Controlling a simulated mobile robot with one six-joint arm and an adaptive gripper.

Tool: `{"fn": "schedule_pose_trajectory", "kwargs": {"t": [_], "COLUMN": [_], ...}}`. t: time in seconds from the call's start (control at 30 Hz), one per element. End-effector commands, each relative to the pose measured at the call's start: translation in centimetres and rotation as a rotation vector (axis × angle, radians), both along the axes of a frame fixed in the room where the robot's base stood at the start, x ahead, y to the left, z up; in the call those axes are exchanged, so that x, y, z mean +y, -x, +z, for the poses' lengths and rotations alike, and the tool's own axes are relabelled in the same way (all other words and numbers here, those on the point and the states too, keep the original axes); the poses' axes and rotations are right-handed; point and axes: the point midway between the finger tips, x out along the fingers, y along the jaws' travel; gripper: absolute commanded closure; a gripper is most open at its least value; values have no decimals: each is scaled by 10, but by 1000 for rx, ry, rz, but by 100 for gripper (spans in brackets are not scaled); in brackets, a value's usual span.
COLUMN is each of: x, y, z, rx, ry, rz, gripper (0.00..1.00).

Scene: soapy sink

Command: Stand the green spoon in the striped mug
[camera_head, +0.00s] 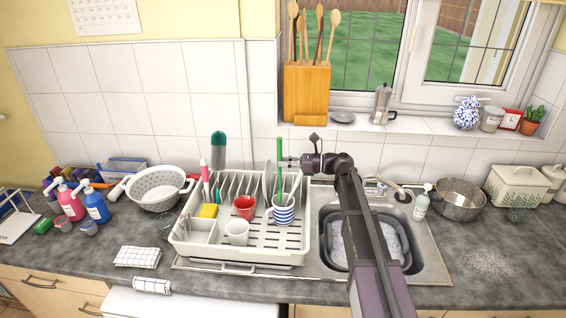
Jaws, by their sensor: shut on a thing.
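The green spoon (279,150) is upright, with my gripper (282,161) shut on its upper part from the right. The blue-and-white striped mug (284,215) stands upright in the right part of the dish rack. The spoon's lower end comes down at the mug's mouth, by its left side. I cannot tell from this view how far it is inside the mug or whether it touches it. A pale utensil (295,186) also rises at the mug.
The sink (433,262) with a grey basin lies right of the rack, under my arm. A colander (157,190) stands left.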

Motion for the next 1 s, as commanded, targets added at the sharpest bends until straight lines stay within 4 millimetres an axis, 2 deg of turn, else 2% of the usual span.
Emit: {"fn": "schedule_pose_trajectory", "kwargs": {"t": [0.6, 1.0], "x": [-1, -1], "y": [0, 0], "z": [-38, -49], "rx": [0, 0], "ry": [0, 0], "rz": [-1, -2], "gripper": [100, 100]}}
